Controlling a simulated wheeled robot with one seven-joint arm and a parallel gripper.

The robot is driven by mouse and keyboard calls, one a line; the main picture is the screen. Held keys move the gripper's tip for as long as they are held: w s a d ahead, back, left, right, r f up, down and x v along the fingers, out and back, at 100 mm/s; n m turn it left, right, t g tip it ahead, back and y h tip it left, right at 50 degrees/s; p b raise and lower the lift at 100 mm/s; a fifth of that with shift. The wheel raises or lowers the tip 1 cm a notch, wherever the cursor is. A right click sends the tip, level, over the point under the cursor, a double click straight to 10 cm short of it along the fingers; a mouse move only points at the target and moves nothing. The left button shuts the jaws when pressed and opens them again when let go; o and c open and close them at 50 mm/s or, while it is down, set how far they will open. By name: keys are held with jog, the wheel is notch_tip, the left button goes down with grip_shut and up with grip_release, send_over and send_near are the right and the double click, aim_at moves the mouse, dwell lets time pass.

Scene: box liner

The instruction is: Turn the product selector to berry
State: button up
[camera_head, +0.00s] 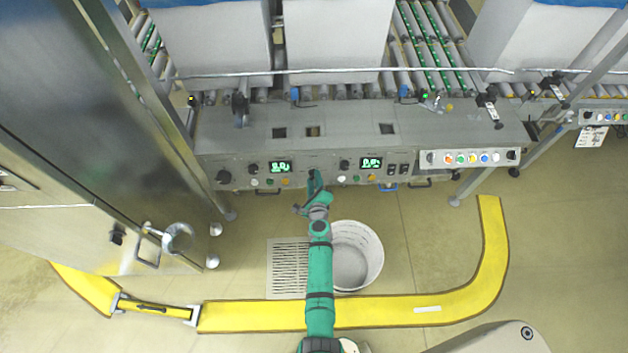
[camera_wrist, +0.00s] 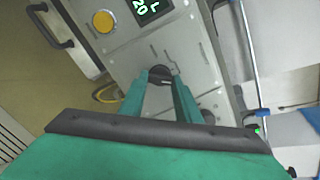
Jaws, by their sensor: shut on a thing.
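My gripper (camera_wrist: 165,88) is at the front panel (camera_wrist: 190,48) of the machine in the wrist view, with its two green fingers closed around a dark round knob (camera_wrist: 160,73), the product selector. The knob's pointer and any label are too small or hidden to read. In the camera_head view my gripper (camera_head: 315,182) reaches the front panel (camera_head: 305,158) between the two green displays, and it covers the knob there.
Green displays (camera_head: 281,167) and (camera_head: 371,163), buttons and black knobs line the panel. A white bin (camera_head: 355,262) and a floor grate (camera_head: 287,268) lie below my arm. A metal cabinet (camera_head: 90,130) stands at left. Yellow floor marking (camera_head: 420,308) curves around the area.

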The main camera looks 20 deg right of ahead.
jog(key=o, duration=1)
jog(key=shift+o, duration=0.2)
jog(key=shift+s, duration=0.15)
jog(key=v, duration=1)
jog(key=shift+s, duration=0.3)
jog(key=shift+a+r, duration=0.1)
jog(key=shift+a, duration=0.05)
